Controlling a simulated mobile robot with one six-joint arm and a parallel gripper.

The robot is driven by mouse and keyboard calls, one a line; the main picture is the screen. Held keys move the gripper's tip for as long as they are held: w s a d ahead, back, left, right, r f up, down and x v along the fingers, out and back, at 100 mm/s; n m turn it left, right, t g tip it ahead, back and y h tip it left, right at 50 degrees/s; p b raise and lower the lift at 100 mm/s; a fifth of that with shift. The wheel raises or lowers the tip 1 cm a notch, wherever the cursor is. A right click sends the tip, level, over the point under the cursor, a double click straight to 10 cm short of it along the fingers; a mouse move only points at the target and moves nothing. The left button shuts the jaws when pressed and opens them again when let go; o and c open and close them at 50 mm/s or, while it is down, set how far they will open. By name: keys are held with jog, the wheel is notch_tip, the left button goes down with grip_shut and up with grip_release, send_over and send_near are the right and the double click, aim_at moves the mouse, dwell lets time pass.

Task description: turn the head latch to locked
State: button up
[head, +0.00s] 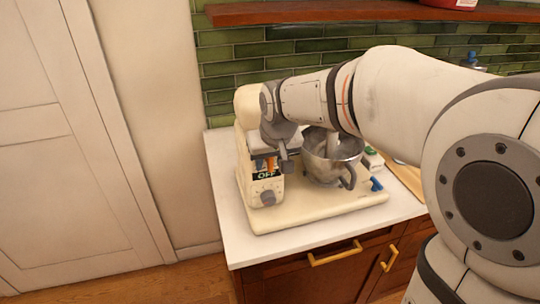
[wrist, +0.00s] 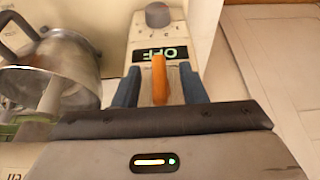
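A cream stand mixer (head: 318,208) stands on the white counter. An orange lever (wrist: 160,80), which I take as the head latch, sticks out in front of the "OFF" display (wrist: 163,54) in the wrist view. My gripper (wrist: 160,74) has its two blue fingers either side of the lever, with a gap showing on each side. A small bit of orange (head: 272,165) shows by the gripper in the head view, mostly hidden by my wrist. Whether the latch is locked cannot be told.
A grey knob (wrist: 157,14) is beyond the display. A metal bowl (wrist: 55,68) with a handle is close to the left of the fingers in the wrist view. A blue lever (head: 376,184) is at the base's right end. Green tiled wall (head: 235,52) stands behind.

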jog(key=shift+f, duration=0.1)
grip_shut()
dwell(0.3)
jog(key=h+b, duration=0.1)
jog(key=b, duration=0.1)
jog(key=t+h+b, duration=0.1)
jog(key=h+b, duration=0.1)
jog(key=shift+a+f+n, duration=0.2)
jog(key=shift+f+n, duration=0.1)
jog(key=shift+n, duration=0.1)
jog(key=t+h+b, duration=0.1)
jog(key=h+b, duration=0.1)
jog(key=n+h+b, duration=0.1)
jog(key=h+b, duration=0.1)
jog(key=b, duration=0.1)
jog(key=shift+a+f+t, duration=0.1)
jog(key=shift+t, duration=0.3)
jog(key=n+t+h+b, duration=0.1)
jog(key=h+b, duration=0.3)
jog(key=shift+t+b, duration=0.35)
jog(key=shift+t, duration=0.05)
jog(key=t+h+b, duration=0.1)
jog(key=h, duration=0.1)
jog(key=n+t+h+b, duration=0.1)
jog(key=h+b, duration=0.1)
jog(key=shift+n+b, duration=0.3)
jog(key=shift+t, duration=0.3)
